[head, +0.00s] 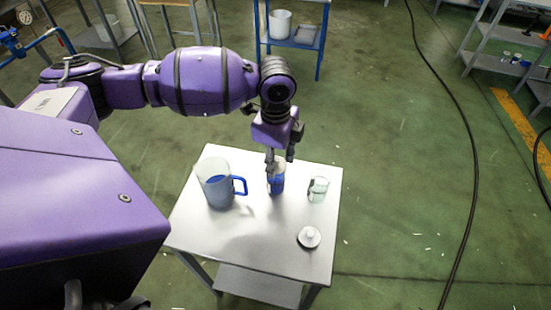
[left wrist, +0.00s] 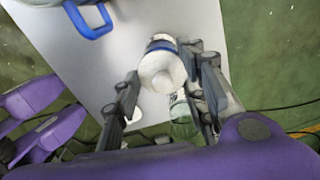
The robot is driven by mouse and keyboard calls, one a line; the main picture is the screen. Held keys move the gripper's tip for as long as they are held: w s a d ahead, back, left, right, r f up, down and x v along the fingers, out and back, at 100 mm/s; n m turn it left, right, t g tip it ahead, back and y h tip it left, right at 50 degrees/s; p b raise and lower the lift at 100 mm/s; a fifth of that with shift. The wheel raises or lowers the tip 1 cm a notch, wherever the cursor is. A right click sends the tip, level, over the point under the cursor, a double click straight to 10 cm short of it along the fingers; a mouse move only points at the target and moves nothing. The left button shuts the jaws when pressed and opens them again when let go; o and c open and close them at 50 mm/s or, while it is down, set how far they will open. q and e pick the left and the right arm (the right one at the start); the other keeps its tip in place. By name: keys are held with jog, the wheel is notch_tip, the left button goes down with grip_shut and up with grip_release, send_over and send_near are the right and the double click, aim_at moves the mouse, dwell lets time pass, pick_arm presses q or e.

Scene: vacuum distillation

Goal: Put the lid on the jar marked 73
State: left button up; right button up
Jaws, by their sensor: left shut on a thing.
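A jar with a blue band (head: 277,185) stands upright near the table's middle; I cannot read its number. My left gripper (head: 280,161) points down over it, shut on a white knobbed lid (left wrist: 162,72) at the jar's mouth. In the left wrist view the lid sits between the fingers (left wrist: 163,78), with the blue band (left wrist: 160,46) behind it. I cannot tell whether the lid rests on the rim. A clear glass jar (head: 318,189) stands just to the right. Another white knobbed lid (head: 309,237) lies on the table in front. My right gripper is out of view.
A large pitcher (head: 214,187) with a blue handle stands left of the banded jar, close to my gripper. The small white table (head: 250,250) is bare at its front left. Shelves and a blue stand (head: 290,42) are far behind.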

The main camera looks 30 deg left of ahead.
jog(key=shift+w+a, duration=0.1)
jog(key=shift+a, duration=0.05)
pick_arm(q)
jog(key=shift+f, duration=0.2)
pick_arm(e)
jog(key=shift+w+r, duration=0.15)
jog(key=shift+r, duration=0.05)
pick_arm(q)
jog(key=shift+f, duration=0.1)
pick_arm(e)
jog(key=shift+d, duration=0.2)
pick_arm(q)
jog(key=shift+f, duration=0.2)
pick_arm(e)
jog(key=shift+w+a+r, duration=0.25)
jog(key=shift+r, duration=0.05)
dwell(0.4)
pick_arm(q)
jog(key=o, duration=1.5)
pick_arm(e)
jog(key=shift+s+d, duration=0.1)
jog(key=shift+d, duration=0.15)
pick_arm(q)
jog(key=shift+p, duration=0.3)
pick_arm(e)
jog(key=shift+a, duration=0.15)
